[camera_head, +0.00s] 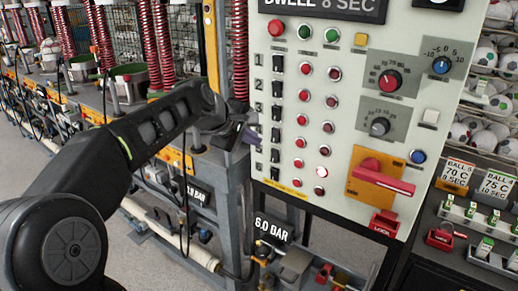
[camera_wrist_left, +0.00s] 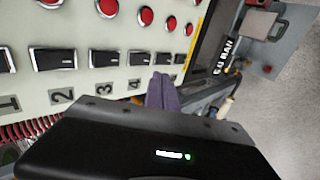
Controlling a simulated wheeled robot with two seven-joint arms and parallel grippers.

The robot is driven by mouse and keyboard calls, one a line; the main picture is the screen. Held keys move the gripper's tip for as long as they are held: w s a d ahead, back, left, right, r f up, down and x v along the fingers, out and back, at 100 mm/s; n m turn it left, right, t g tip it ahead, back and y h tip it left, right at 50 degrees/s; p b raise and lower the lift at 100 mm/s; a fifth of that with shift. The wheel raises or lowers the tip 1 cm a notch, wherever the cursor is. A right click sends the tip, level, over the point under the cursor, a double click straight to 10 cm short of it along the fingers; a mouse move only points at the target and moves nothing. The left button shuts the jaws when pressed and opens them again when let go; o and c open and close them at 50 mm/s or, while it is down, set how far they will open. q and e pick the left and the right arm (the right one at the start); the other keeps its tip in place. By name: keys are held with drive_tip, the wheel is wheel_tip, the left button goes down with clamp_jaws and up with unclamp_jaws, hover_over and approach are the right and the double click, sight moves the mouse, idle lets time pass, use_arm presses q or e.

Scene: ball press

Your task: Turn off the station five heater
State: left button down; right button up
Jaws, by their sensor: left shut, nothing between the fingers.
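The control panel (camera_head: 345,110) carries a column of black rocker switches beside printed numbers. The fifth switch (camera_head: 275,156) shows in the head view, and also in the wrist view (camera_wrist_left: 162,58). In its row are a red button (camera_head: 298,163) and a brightly lit lamp (camera_head: 323,173). My left gripper (camera_head: 250,136) is shut and empty, at the panel's left edge. In the wrist view its purple-grey fingertips (camera_wrist_left: 162,80) lie just below the fifth switch and cover its number. I cannot tell whether they touch the panel. My right gripper is out of view.
A large red handle (camera_head: 384,178) on an orange plate and several dials, such as the red one (camera_head: 390,81), sit right of the lamps. Red coiled hoses (camera_head: 240,50) hang left of the panel. Neighbouring switches (camera_wrist_left: 139,57) are close to the fingertips.

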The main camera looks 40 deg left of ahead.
use_arm(q)
drive_tip(key=v, duration=0.4)
drive_tip(key=shift+w+r, duration=0.1)
drive_tip(key=shift+r, duration=0.5)
